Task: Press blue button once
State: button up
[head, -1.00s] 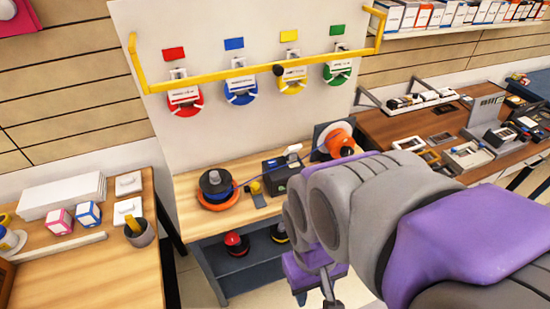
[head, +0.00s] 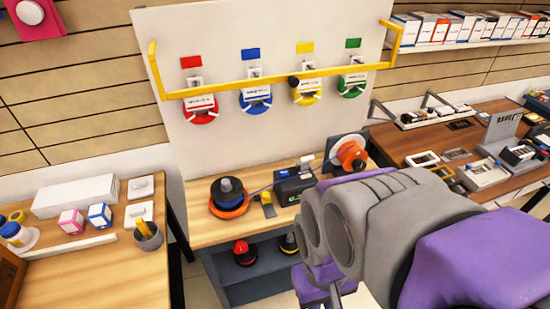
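The blue button (head: 256,108) is a round blue disc with a white label piece across it, mounted on the upright white board. A blue square (head: 251,54) is above it. It sits between a red button (head: 201,117) and a yellow button (head: 307,98), with a green button (head: 351,90) farther right. A yellow bar (head: 272,82) runs across the board in front of the buttons' upper parts. My gripper (head: 325,299) shows only in part at the bottom, below the purple and grey arm, well below and apart from the board. Its fingers cannot be made out clearly.
A wooden bench (head: 222,238) in front of the board holds a black and orange spool (head: 229,195), a black device (head: 294,184) and an orange reel (head: 351,155). A left table (head: 95,268) holds small boxes and a cup (head: 147,235).

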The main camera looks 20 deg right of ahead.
grip_shut()
dwell(1.4)
